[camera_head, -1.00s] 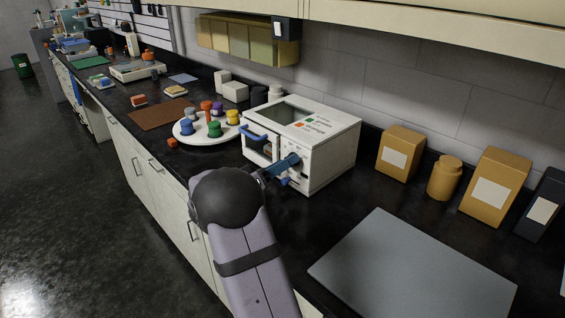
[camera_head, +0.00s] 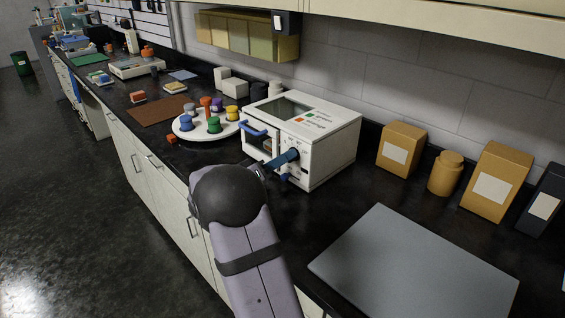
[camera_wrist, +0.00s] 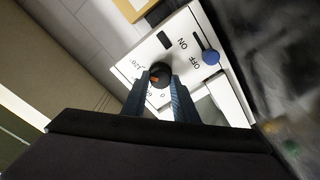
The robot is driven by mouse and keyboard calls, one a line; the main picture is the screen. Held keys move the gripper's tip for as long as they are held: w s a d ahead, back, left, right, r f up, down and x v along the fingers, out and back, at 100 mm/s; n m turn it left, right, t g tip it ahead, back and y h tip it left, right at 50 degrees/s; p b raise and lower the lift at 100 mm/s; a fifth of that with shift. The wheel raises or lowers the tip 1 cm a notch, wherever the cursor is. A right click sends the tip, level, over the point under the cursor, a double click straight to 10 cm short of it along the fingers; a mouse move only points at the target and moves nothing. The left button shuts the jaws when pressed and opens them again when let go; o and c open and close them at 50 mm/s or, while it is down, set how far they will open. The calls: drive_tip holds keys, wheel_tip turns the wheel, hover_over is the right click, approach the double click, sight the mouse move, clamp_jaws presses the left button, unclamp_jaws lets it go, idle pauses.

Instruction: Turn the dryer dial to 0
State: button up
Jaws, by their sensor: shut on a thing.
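The white box-shaped dryer (camera_head: 338,142) stands on the black counter, with a blue handle (camera_head: 254,131) at its front left. In the wrist view its front panel (camera_wrist: 135,66) carries a round dark dial (camera_wrist: 159,73) with an orange mark, printed numbers around it, and a blue switch (camera_wrist: 210,57) beside ON and OFF labels. My gripper (camera_wrist: 160,84) is at the panel with its blue fingers shut on the dial, one on each side. In the head view my gripper (camera_head: 288,158) hides the dial. The exact number at the mark is too small to read.
A round white tray (camera_head: 205,134) with several coloured knobbed pieces stands left of the dryer. A grey flat board (camera_head: 415,262) lies at the right front. Tan boxes (camera_head: 402,148) and a tan jar (camera_head: 446,173) stand along the wall. The counter between dryer and board is clear.

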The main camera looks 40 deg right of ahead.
drive_tip(key=shift+f+n+g+p, duration=0.1)
drive_tip(key=shift+n+g+p, duration=0.3)
drive_tip(key=shift+n, duration=5.15)
drive_tip(key=shift+f+n+g+p, duration=0.1)
drive_tip(key=shift+n+p, duration=0.45)
drive_tip(key=shift+n, duration=5)
drive_tip(key=o, duration=1.1)
drive_tip(key=shift+c, duration=0.2)
drive_tip(key=shift+a, duration=0.1)
drive_tip(key=a+b, duration=0.1)
drive_tip(key=a, duration=0.6)
